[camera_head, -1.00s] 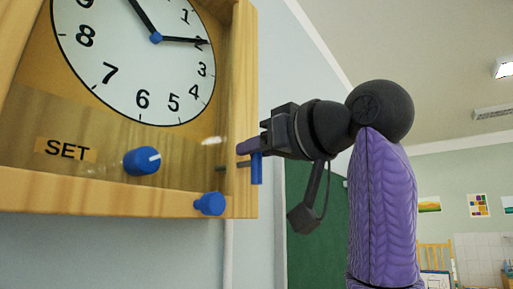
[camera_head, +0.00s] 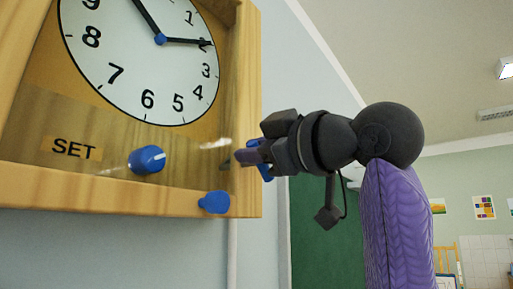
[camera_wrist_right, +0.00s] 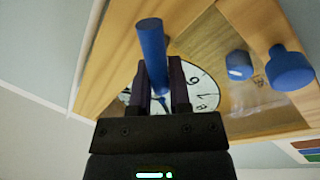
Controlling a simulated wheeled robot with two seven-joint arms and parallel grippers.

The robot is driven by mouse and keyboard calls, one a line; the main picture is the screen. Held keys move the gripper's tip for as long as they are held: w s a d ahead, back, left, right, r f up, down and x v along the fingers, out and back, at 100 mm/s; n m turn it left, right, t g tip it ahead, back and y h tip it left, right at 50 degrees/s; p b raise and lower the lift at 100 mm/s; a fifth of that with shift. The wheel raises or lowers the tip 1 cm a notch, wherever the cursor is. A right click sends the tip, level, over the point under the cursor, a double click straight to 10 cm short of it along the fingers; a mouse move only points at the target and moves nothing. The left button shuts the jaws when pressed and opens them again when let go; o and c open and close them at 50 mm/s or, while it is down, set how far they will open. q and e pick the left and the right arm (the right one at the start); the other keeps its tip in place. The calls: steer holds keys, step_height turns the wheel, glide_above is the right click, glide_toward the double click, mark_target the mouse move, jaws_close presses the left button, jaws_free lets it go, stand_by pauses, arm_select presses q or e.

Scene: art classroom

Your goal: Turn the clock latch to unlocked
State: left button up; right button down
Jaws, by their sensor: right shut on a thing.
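The wooden clock (camera_head: 232,120) fills the left of the head view. Its latch is a blue bar (camera_head: 265,172) on the right side of the case, partly hidden by my right gripper (camera_head: 249,157). In the right wrist view the latch bar (camera_wrist_right: 152,45) lies between the two purple fingers of the right gripper (camera_wrist_right: 163,75), which is shut on it. In the head view the bar is tilted from vertical. My left gripper is in neither view.
A blue SET knob (camera_head: 147,160) is on the clock's lower front, and another blue knob (camera_head: 214,202) is at its lower right edge. A green board (camera_head: 325,240) stands behind my right arm.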

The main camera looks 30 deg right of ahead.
steer(key=n, duration=0.1)
steer(key=n+y, duration=0.1)
steer(key=n, duration=0.3)
steer(key=shift+a+f, duration=0.2)
steer(key=shift+f, duration=0.1)
steer(key=shift+s+f+n+y, duration=0.15)
steer(key=shift+n+y, duration=0.15)
steer(key=shift+n, duration=0.65)
steer(key=shift+w+f+n+y, duration=0.15)
steer(key=shift+n+y, duration=0.15)
steer(key=shift+n, duration=0.6)
steer(key=shift+s+f+n+y, duration=0.15)
steer(key=shift+n+y, duration=0.15)
steer(key=shift+n, duration=0.65)
steer(key=shift+a+n, duration=0.1)
steer(key=shift+n, duration=0.2)
steer(key=c, duration=0.6)
jaws_free()
steer(key=b+v, duration=0.3)
steer(key=v, duration=0.6)
steer(key=shift+s+d, duration=0.25)
steer(key=shift+s, duration=0.05)
